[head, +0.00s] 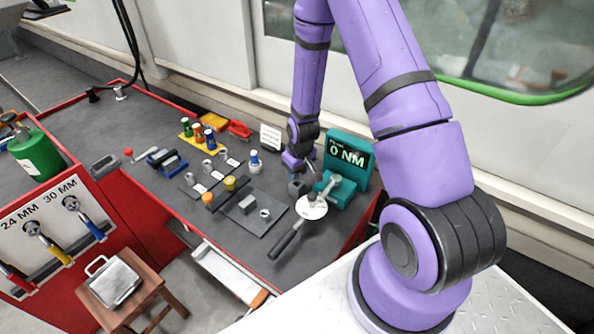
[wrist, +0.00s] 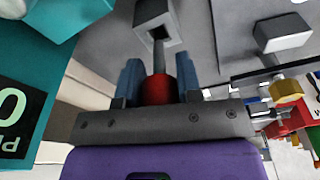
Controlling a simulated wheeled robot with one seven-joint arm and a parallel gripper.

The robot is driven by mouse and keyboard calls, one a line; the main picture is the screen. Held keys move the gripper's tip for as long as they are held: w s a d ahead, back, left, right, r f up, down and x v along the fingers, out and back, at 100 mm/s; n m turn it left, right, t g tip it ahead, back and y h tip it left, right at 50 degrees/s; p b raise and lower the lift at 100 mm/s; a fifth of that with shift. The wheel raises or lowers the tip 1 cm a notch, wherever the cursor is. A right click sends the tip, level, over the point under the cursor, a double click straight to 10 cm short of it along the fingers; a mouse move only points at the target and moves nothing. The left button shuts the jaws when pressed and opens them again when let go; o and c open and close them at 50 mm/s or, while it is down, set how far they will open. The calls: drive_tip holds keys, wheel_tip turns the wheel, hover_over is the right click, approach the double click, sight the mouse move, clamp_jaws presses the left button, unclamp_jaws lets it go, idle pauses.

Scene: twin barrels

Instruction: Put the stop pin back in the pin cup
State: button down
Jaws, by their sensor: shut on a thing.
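My gripper (wrist: 158,80) is shut on the stop pin, its two blue fingers on either side of the pin's red head (wrist: 158,90). The pin's grey shaft (wrist: 158,55) points away from the gripper toward the pin cup (wrist: 155,8), a grey block with a dark square opening. The shaft's tip overlaps the opening in the wrist view; I cannot tell whether it is inside or just short of it. In the head view my gripper (head: 295,164) is just above the grey cup (head: 297,188), beside the teal tester. The pin is too small to make out there.
The teal tester (head: 347,147) reading 0 NM stands close to the right of the gripper. A round white dial with a black-handled wrench (head: 287,240) lies in front. A dark mat (head: 250,222) with small parts is to the left. A white card (head: 271,138) stands behind.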

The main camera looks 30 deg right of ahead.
drive_tip(key=shift+f, duration=1.7)
drive_tip(key=c, duration=0.7)
unclamp_jaws()
drive_tip(key=shift+s+d+r, duration=0.1)
drive_tip(key=shift+s+r, duration=0.15)
drive_tip(key=shift+r, duration=1.55)
drive_tip(key=shift+s+a+r, duration=0.1)
drive_tip(key=shift+s+r, duration=0.2)
drive_tip(key=shift+r, duration=1.45)
drive_tip(key=shift+s+d+r, duration=0.1)
drive_tip(key=shift+s+r, duration=0.15)
drive_tip(key=shift+r, duration=1.55)
